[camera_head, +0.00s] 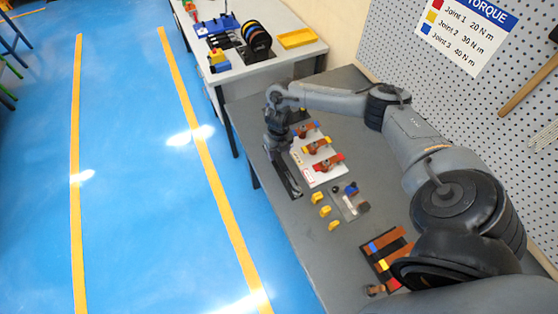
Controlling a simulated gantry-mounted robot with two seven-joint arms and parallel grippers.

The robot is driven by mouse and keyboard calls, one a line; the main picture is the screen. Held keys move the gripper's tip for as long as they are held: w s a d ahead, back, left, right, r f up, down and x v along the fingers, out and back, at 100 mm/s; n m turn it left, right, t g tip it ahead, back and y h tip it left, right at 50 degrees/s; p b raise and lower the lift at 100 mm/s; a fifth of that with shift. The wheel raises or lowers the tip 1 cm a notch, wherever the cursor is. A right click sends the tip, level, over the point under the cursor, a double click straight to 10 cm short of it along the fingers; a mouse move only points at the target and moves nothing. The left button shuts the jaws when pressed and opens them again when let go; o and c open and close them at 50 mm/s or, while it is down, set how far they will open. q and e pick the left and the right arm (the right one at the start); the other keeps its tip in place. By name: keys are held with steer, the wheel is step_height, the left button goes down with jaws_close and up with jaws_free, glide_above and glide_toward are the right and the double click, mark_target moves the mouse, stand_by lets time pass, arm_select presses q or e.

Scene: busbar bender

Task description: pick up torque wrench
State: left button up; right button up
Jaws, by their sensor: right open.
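My right gripper (277,146) points down over the far left part of the grey workbench (290,225). It is small and dark here, and its jaws look open with nothing clearly between them. Directly below it lies a long dark narrow shape (288,180), close to the bench's left edge. This may be the torque wrench or its holder; I cannot tell which, nor whether the fingers touch it. My gripper hides its far end. My left gripper is not in view.
A white plate (325,178) with blue, yellow and red marked joints lies just right of the gripper. Several yellow pieces (320,198), a small fixture (348,204) and a rack of copper bars (385,250) lie nearer. A second table (285,62) stands behind.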

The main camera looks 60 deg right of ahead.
mark_target(280, 159)
steer(key=shift+s+f, duration=0.2)
steer(key=shift+f, duration=2.4)
jaws_close()
